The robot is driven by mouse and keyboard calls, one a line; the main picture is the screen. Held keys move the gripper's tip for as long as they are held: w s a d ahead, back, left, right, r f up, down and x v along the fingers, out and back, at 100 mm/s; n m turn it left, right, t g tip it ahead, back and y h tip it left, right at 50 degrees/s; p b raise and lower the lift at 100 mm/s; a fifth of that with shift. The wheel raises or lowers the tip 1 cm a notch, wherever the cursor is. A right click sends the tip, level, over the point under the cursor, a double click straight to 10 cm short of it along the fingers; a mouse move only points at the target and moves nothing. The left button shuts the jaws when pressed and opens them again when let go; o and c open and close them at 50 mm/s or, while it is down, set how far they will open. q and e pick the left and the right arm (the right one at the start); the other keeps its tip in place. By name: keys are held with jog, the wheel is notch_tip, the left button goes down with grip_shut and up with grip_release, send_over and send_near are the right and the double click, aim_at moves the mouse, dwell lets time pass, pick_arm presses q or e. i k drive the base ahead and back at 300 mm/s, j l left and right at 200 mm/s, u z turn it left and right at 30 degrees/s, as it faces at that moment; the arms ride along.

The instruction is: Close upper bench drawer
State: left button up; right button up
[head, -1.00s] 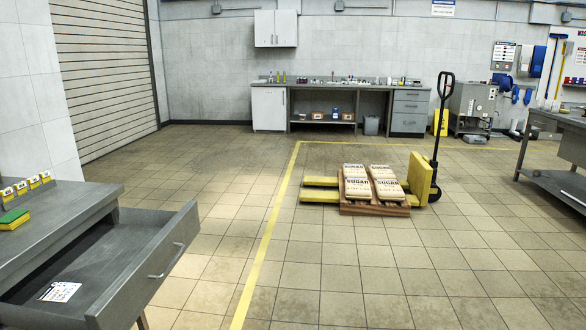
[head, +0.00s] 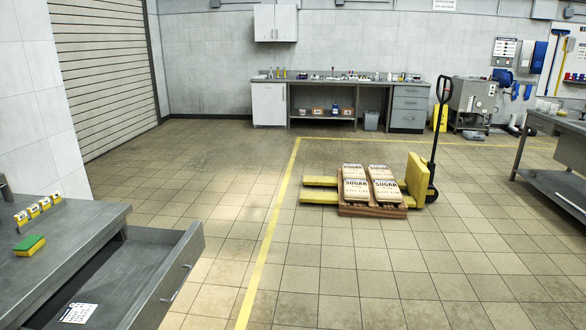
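The upper bench drawer (head: 139,278) is pulled open from the grey bench (head: 75,240) at the lower left. Its front panel faces right and carries a bar handle (head: 175,284). A white printed label or card (head: 79,313) lies on the drawer floor. The bottom of the drawer is cut off by the frame edge. Neither of my grippers shows in the head view.
A green and yellow sponge (head: 30,245) and several small yellow-and-white boxes (head: 38,208) sit on the bench top. A pallet jack (head: 420,180) holds a pallet of sugar sacks (head: 372,185) at mid-floor. Tiled floor right of the drawer is clear.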

aim_at(134, 283)
jog(key=j+u, duration=0.2)
jog(key=u, duration=1.1)
